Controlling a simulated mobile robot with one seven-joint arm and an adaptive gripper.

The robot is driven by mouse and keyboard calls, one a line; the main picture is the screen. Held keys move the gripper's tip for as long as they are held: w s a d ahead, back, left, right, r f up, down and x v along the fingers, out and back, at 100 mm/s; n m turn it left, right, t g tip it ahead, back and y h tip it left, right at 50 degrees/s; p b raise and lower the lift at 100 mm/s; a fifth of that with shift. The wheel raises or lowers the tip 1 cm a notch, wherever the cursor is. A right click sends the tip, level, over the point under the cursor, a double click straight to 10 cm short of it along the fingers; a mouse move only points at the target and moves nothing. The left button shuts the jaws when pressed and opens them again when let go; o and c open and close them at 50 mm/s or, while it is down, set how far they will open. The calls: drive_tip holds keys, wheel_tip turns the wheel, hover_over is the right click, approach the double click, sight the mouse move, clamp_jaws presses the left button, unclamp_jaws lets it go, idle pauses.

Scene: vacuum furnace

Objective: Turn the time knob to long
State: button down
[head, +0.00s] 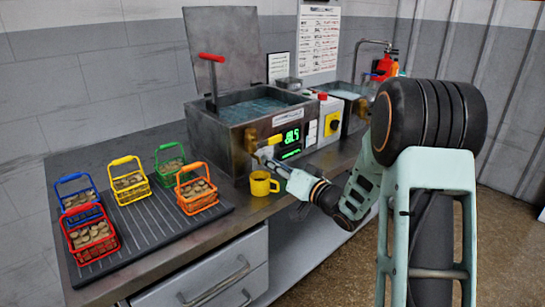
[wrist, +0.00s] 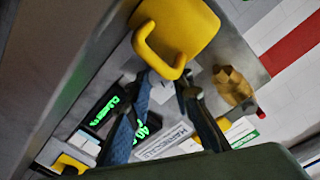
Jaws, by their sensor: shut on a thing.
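The grey furnace unit (head: 232,150) stands on the bench with green lit displays (head: 290,140) on its front. My gripper (head: 260,154) is at this front panel, left of and below the displays. In the wrist view my gripper (wrist: 167,80) has its fingertips close together against the panel, beside white label patches and the displays (wrist: 107,107). It is shut on the time knob, which the fingers largely hide; its setting cannot be read. A yellow mug (head: 262,184) stands just below my gripper, and its handle crosses near the fingertips in the wrist view (wrist: 178,30).
A brass tap (head: 251,140) is left of my gripper; it also shows in the wrist view (wrist: 234,85). A dark ribbed mat (head: 150,225) with several coin-filled baskets lies left. A red-handled lever (head: 211,58) rises above the tank.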

drive_tip(key=m+p, duration=0.2)
drive_tip(key=p, duration=0.1)
drive_tip(key=m+p, duration=0.2)
drive_tip(key=m, duration=0.1)
drive_tip(key=shift+d+r+p, duration=0.1)
drive_tip(key=shift+r+p, duration=0.1)
drive_tip(key=shift+p, duration=0.2)
drive_tip(key=m+p, duration=0.4)
drive_tip(key=shift+f+m, duration=0.2)
drive_tip(key=shift+m, duration=0.1)
drive_tip(key=c, duration=1.7)
unclamp_jaws()
drive_tip(key=shift+g, duration=0.3)
drive_tip(key=v, duration=1.2)
drive_tip(key=shift+f, duration=0.15)
